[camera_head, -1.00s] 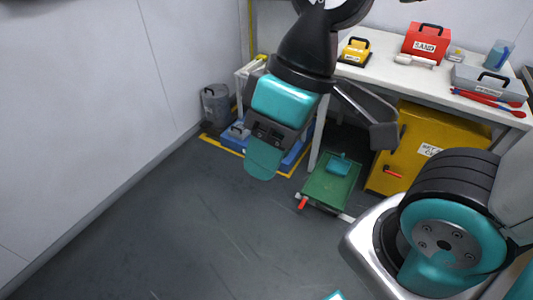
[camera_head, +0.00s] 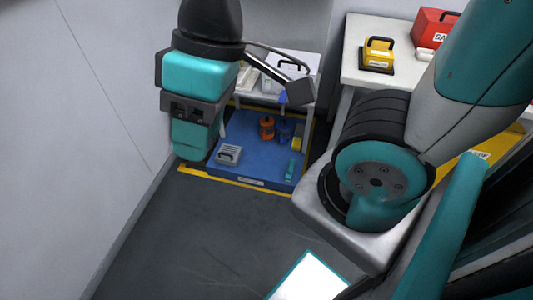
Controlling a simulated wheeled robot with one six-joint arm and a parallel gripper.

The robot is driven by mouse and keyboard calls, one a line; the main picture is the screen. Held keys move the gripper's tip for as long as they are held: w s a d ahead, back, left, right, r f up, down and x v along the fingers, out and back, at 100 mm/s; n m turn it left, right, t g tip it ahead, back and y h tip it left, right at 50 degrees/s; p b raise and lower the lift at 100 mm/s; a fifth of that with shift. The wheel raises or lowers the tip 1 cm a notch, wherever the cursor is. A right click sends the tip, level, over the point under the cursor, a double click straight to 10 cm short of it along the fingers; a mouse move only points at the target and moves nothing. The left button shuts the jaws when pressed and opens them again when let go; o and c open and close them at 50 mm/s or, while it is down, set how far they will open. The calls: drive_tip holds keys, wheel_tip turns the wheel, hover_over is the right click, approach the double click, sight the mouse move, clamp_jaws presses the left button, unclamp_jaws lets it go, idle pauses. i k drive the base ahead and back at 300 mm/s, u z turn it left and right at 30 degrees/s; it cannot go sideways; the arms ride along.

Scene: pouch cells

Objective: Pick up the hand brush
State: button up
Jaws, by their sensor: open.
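My gripper (camera_head: 193,148) hangs at the left of the head view, teal and dark grey, in front of the left edge of the blue floor tray (camera_head: 262,172). It is open, and I see nothing held in it. I cannot pick out the hand brush with certainty. A small teal-green item (camera_head: 291,169) lies at the right of the tray, too small to identify. A grey block-like item with a handle (camera_head: 228,154) lies in the tray just right of my gripper. My gripper hides part of the tray's left side.
The tray also holds an orange canister (camera_head: 266,128), a blue one (camera_head: 285,131) and a yellow item (camera_head: 297,144). Yellow floor tape edges it. A white table (camera_head: 353,77) carries a yellow case (camera_head: 378,55) and a red case (camera_head: 432,28). The floor in front is clear.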

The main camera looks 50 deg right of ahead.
sight(291, 162)
drive_tip(key=i, duration=1.95)
drive_tip(key=z, duration=2.65)
